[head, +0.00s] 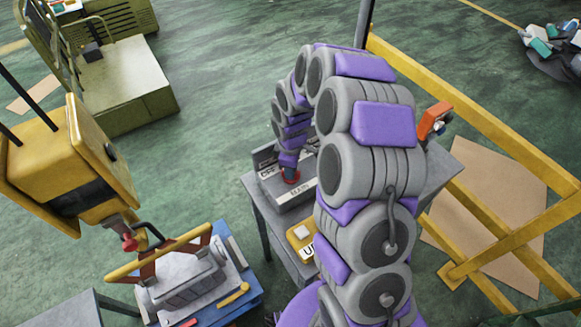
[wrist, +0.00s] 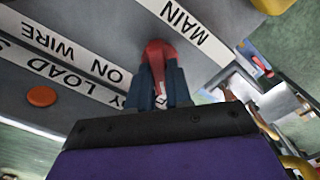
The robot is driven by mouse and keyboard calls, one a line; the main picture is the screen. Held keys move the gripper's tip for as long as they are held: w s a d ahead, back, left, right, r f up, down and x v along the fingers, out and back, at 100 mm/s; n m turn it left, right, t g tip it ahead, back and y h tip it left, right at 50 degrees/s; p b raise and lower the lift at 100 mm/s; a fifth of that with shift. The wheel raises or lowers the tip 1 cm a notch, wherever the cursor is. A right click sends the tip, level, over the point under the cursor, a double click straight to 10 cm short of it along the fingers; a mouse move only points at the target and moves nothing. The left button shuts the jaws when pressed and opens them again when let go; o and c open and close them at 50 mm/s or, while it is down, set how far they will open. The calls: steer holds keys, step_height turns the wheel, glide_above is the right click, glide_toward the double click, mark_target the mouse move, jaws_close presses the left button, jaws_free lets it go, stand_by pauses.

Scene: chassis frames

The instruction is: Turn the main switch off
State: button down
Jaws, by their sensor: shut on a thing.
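The main switch's red handle (wrist: 157,52) stands out from a grey panel (wrist: 110,25) next to a white label reading MAIN. My gripper (wrist: 160,80) has its two dark fingers on either side of the handle and is shut on it. The fingers hide the handle's lower part. In the head view my gripper (head: 290,172) reaches down to the red handle (head: 292,180) on the grey control box (head: 307,210). A white label there seems to read OFF; I cannot tell the switch's exact position.
A yellow box (head: 300,235) with a label sits on the same grey table. A yellow hoist (head: 75,165) hangs at left above a grey load (head: 185,278) on a blue base. Yellow rails (head: 470,95) stand at right. An orange button (wrist: 41,96) is on the panel.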

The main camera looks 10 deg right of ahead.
steer(key=shift+w, duration=0.1)
steer(key=c, duration=1)
jaws_free()
steer(key=shift+c, duration=0.2)
step_height(320, 180, up, 17)
steer(key=shift+r+p, duration=0.15)
steer(key=shift+p, duration=0.3)
steer(key=s+f+m+g+b, duration=0.1)
steer(key=s+m+b, duration=0.5)
steer(key=s, duration=2.8)
steer(key=m, duration=0.6)
steer(key=shift+s+f+m+g+b, duration=0.25)
steer(key=shift+m+g+b, duration=0.1)
steer(key=shift+m+g, duration=0.05)
